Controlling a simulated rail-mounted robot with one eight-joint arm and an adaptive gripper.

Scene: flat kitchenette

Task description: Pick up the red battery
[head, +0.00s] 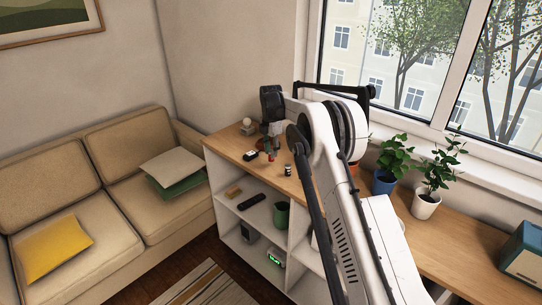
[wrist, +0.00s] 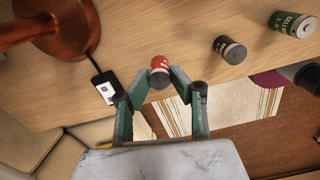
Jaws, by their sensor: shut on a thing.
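The red battery (wrist: 160,73) is a short cylinder with a red band and a greyish end. In the wrist view it sits between the two green fingertips of my gripper (wrist: 161,80), which are closed on its sides. In the head view a small red patch of the battery (head: 271,157) shows just below my gripper (head: 270,149), over the left part of the wooden counter. I cannot tell whether the battery touches the counter or is slightly above it.
A dark battery (wrist: 230,49) and a green cylinder (wrist: 293,23) stand to the right on the counter (wrist: 190,25). A black device with a white label (wrist: 103,88) lies to the left, near a reddish-brown round base (wrist: 60,32). Potted plants (head: 384,181) stand farther right.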

